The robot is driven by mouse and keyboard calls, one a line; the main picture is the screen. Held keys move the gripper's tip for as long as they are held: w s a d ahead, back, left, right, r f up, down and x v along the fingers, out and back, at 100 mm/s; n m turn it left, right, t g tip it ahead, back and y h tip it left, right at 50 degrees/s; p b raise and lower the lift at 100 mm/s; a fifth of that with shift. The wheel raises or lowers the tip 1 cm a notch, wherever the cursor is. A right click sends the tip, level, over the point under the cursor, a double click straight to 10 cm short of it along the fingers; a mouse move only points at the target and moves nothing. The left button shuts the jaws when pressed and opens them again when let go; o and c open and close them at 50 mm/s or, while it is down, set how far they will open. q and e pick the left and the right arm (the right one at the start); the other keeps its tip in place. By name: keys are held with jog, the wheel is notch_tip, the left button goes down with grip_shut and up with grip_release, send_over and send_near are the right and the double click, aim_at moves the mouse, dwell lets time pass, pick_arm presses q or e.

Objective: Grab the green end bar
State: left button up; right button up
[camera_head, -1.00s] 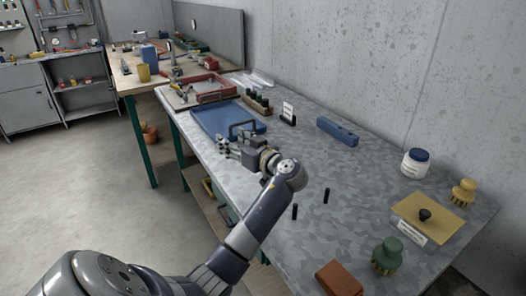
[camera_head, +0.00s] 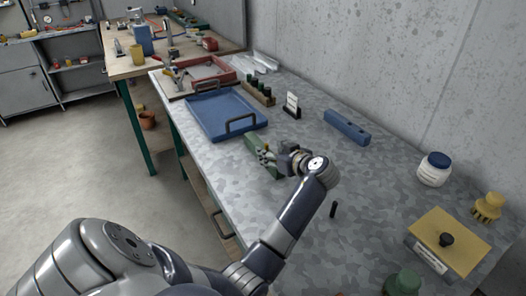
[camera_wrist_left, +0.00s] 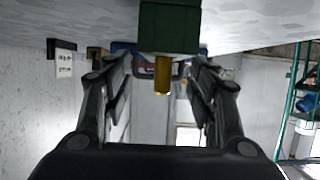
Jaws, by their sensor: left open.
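The green end bar (camera_head: 252,146) lies on the grey patterned bench, just right of the blue tray, partly hidden by my left gripper. In the left wrist view the dark green bar (camera_wrist_left: 168,28) fills the top middle, with a brass pin (camera_wrist_left: 162,80) standing out between the fingers. My left gripper (camera_head: 268,154) is at the bar; it also shows in the left wrist view (camera_wrist_left: 158,78), with its fingers apart on either side of the pin. I cannot tell whether they touch the bar. My right gripper is not in view.
The blue tray (camera_head: 202,131) with handles lies left of the bar. A small sign (camera_head: 291,105), a blue block (camera_head: 346,127) and a white jar (camera_head: 434,168) stand toward the wall. A black peg (camera_head: 333,209) stands nearer me. The bench's middle is mostly clear.

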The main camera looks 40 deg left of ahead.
aim_at(251, 141)
pick_arm(q)
jog(key=p+x, duration=0.1)
jog(key=x, duration=0.4)
jog(key=shift+s+f+p, duration=0.1)
jog(key=shift+f+p, duration=0.1)
jog(key=shift+p, duration=0.15)
jog(key=shift+a+f, duration=0.15)
jog(key=c, duration=1.3)
grip_shut()
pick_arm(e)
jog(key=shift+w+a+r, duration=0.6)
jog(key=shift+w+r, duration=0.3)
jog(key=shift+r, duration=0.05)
